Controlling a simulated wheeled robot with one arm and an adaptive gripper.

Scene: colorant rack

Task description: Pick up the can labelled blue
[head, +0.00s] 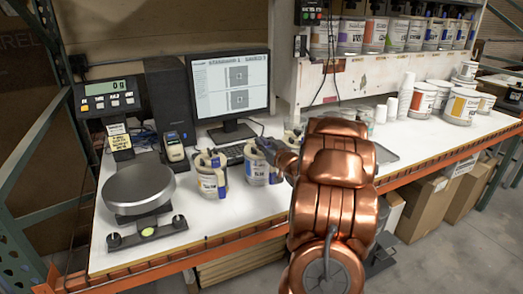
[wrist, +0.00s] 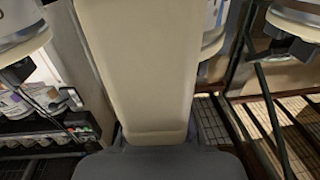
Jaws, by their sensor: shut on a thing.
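The can labelled blue (head: 257,172) stands upright on the white bench in the middle of the head view, with a blue label and pale straps at its sides. My gripper (head: 268,147) is at the can's upper right side and is shut on it; the exact grip is partly hidden. In the wrist view a broad beige upright piece fills the middle, close to the camera, above a dark grey part. I cannot tell from that view whether it is part of the can.
A scale (head: 139,190) is farther left. Cups (head: 405,95) and large cans (head: 462,106) stand at the right. The bench's orange front edge (head: 240,240) is near.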

